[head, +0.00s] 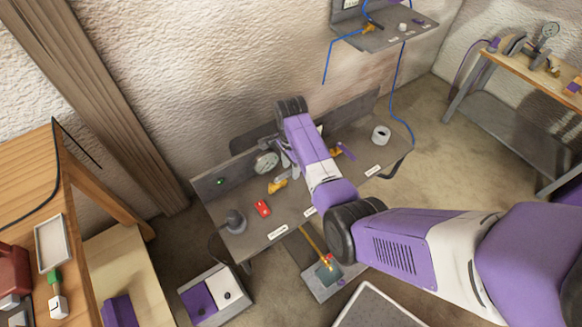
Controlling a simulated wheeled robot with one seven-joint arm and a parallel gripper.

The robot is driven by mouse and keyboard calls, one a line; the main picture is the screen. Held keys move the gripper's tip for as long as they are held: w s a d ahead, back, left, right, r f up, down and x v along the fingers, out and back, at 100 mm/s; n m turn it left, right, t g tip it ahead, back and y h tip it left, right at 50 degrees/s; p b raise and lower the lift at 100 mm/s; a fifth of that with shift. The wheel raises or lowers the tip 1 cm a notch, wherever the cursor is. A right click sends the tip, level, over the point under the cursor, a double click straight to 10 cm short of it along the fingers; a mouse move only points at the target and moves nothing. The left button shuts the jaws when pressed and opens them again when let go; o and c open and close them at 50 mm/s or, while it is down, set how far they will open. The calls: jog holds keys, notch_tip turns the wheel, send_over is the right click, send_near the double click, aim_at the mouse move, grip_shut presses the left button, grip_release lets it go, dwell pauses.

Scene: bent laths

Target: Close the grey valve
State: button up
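I cannot single out the grey valve with certainty. A brass fitting (278,186) sits on the grey workbench (262,240), just below a round pale dial gauge (266,163). A dark grey round knob-like piece (235,220) stands at the bench's left front. My purple and white arm reaches from the lower right over the middle of the bench and hides part of it. My gripper (286,158) seems to show as grey parts left of my forearm, close to the gauge and fitting. Its fingers are too small and covered to tell open from shut.
A red block (263,207) lies near the bench's front. A white roll (381,135) stands at its right. A shelf (400,38) with blue hoses hangs behind. A two-coloured box (215,295) and grey tray (322,287) are on the floor. Wooden furniture stands left.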

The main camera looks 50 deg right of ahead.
jog(key=shift+f, duration=0.2)
jog(key=shift+c, duration=0.5)
grip_shut()
dwell(0.9)
